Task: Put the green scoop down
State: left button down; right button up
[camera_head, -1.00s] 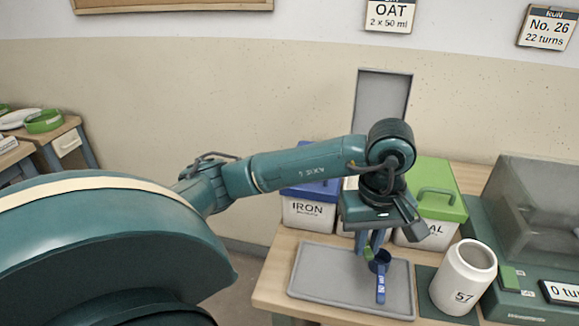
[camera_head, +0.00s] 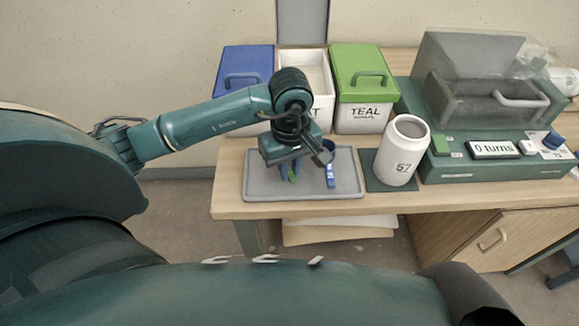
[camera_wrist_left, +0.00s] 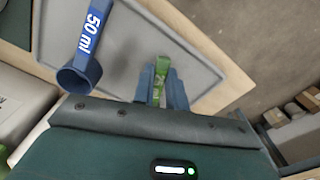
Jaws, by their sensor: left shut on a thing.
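My left gripper (camera_head: 288,172) is shut on the green scoop (camera_head: 293,177), over the left half of the grey tray (camera_head: 262,186). In the left wrist view the green scoop (camera_wrist_left: 161,72) shows between the two fingers (camera_wrist_left: 162,88), with the tray close below. I cannot tell whether the scoop touches the tray. A blue 50 ml scoop (camera_head: 330,177) lies on the tray to the right of the gripper; it also shows in the left wrist view (camera_wrist_left: 92,35). My right gripper is not in view.
Behind the tray stand a blue-lidded bin (camera_head: 246,62), an open white bin (camera_head: 318,78) and a green-lidded TEAL bin (camera_head: 364,118). A white jar marked 57 (camera_head: 402,152) stands right of the tray, beside a green machine (camera_head: 460,168). The tray's front left is bare.

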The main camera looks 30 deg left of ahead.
pick_arm(q)
jog(key=shift+f+b, duration=0.3)
jog(key=shift+f, duration=0.3)
jog(key=c, duration=1.4)
grip_release()
jog(key=shift+r, duration=0.15)
notch_tip(320, 180, up, 12)
jog(key=shift+r, duration=0.2)
jog(key=shift+d, duration=0.1)
